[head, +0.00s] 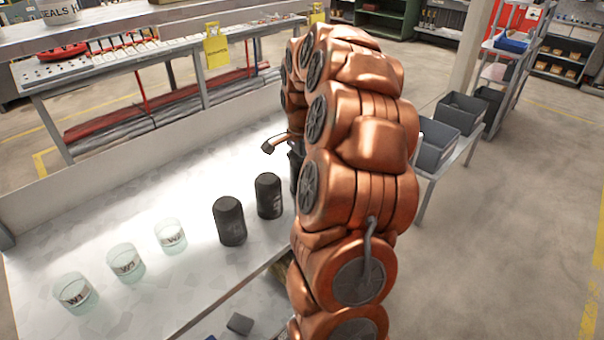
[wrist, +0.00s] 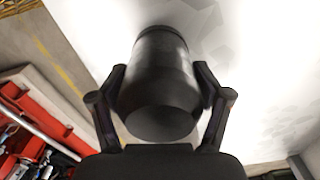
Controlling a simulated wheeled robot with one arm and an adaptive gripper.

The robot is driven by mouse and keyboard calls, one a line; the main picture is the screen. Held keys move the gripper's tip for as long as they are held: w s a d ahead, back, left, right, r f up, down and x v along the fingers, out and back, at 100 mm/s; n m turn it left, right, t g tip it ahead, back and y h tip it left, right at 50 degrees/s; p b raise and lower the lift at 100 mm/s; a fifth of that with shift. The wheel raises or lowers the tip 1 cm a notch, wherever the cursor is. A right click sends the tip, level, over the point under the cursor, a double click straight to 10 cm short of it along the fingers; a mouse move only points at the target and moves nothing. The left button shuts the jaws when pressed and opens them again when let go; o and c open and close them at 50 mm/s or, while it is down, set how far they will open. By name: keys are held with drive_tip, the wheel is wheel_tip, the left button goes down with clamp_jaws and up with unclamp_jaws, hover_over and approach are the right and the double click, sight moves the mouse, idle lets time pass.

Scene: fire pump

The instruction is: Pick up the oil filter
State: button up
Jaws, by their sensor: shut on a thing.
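A black cylindrical oil filter (wrist: 160,85) fills the middle of the wrist view. My gripper (wrist: 161,92) is shut on it, one finger on each side. In the head view my copper-coloured arm hides most of the gripper. A dark cylinder (head: 295,165) shows partly at the arm's left edge, likely the held filter. Two more black filters stand upright on the pale worktop: a nearer one (head: 229,221) and one (head: 269,196) closer to the arm. I cannot tell whether the held filter touches the worktop.
Three clear labelled glass jars (head: 125,262) stand in a row left of the filters. The pale worktop (head: 130,200) is clear behind them. A red toolbox with tools (wrist: 35,130) shows at the left of the wrist view. Grey bins (head: 435,145) stand on a bench right of my arm.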

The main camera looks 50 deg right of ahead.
sight(302, 161)
drive_tip(key=c, duration=0.5)
drive_tip(key=shift+o, duration=0.2)
drive_tip(key=shift+r+b, duration=0.7)
drive_tip(key=shift+r, duration=0.95)
drive_tip(key=shift+s+a+r, duration=0.2)
drive_tip(key=shift+s+a, duration=0.1)
drive_tip(key=shift+s, duration=0.45)
drive_tip(key=s+a+b, duration=0.1)
drive_tip(key=s, duration=0.3)
drive_tip(key=s+a+r+b, duration=0.1)
drive_tip(key=s+a, duration=0.1)
drive_tip(key=s, duration=0.3)
drive_tip(key=s+a+b, duration=0.1)
drive_tip(key=s+a, duration=0.1)
drive_tip(key=s, duration=0.2)
drive_tip(key=shift+s+a+r+b, duration=0.15)
drive_tip(key=shift+a+b, duration=0.1)
drive_tip(key=shift+b, duration=0.1)
